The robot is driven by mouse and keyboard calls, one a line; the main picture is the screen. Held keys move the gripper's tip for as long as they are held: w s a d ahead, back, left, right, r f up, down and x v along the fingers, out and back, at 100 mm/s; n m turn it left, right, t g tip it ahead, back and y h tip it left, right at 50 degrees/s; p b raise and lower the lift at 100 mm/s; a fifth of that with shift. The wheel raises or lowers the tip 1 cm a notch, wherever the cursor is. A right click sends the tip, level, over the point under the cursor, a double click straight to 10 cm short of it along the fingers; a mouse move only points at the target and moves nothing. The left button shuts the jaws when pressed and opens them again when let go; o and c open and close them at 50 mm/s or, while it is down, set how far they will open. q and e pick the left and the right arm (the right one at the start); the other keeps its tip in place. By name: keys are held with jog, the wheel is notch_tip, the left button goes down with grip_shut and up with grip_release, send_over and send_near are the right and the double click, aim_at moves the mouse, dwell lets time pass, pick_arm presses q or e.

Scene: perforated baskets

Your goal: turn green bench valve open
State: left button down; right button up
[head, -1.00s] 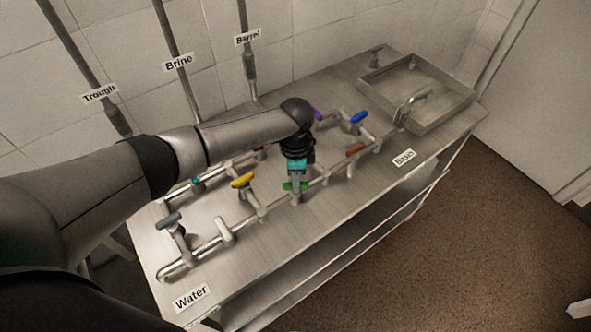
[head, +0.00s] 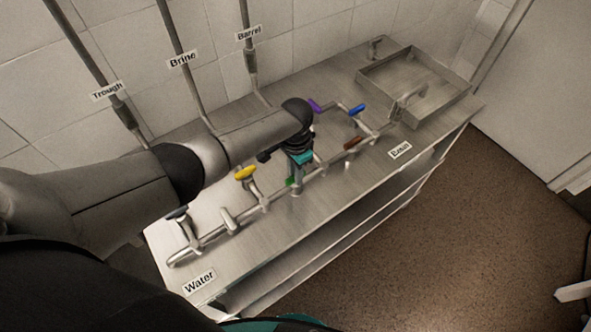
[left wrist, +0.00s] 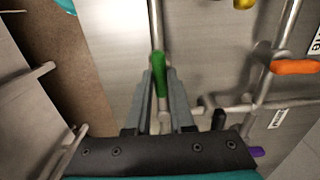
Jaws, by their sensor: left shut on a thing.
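The green valve handle (head: 290,181) sits on the front pipe of the steel bench, mostly hidden by my gripper in the head view. In the left wrist view the green handle (left wrist: 160,75) lies lengthwise between my fingers, in line with a pipe beyond it. My left gripper (head: 296,180) reaches down over this valve. In the left wrist view my left gripper (left wrist: 158,80) has a finger on each side of the handle and is shut on it. My right gripper is not in view.
Purple (head: 315,106) and blue (head: 357,109) handles are behind. A basin (head: 415,82) is at the far right end. A Water label (head: 199,281) marks the near end.

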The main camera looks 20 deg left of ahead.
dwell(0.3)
pick_arm(q)
jog(key=c, duration=0.8)
grip_release()
jog(key=shift+r, duration=0.1)
notch_tip(320, 180, up, 15)
jog(key=shift+r+p, duration=0.1)
jog(key=shift+p, duration=0.7)
